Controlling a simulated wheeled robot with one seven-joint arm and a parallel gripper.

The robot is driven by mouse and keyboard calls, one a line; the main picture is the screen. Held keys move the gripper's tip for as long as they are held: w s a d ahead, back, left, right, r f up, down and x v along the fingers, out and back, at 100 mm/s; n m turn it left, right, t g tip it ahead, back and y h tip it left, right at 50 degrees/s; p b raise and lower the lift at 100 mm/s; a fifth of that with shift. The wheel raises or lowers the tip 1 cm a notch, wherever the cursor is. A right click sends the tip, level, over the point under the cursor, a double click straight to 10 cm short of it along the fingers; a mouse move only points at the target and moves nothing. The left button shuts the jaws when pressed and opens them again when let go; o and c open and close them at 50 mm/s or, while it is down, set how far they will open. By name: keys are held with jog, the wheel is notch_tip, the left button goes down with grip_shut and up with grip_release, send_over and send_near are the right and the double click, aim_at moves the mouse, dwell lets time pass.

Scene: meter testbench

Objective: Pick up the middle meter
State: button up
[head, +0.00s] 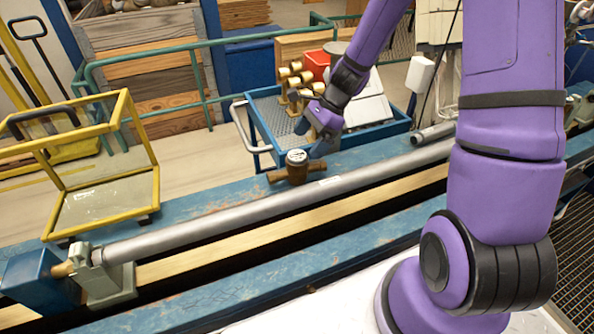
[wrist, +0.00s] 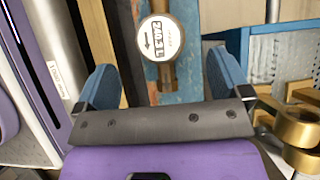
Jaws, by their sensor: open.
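One meter (head: 296,168) sits on the blue bench, with a brown body and a round white-faced register. My gripper (head: 311,138) is above and just behind the meter in the head view, pointing down. In the wrist view my gripper (wrist: 160,72) has its two blue fingers wide apart, with nothing between their tips. No other meter is clearly seen on the bench.
A long grey pipe (head: 230,213) runs along the bench (head: 200,201) in front of the meter. Behind it, a blue cart (head: 255,130) holds brass fittings (head: 292,80) and a red bin (head: 316,64). A yellow-framed cart (head: 105,200) stands at left.

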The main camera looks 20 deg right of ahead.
aim_at(299, 154)
jog(key=shift+x, duration=3.25)
jog(key=c, duration=1.4)
jog(key=shift+c, duration=0.3)
jog(key=shift+r, duration=0.2)
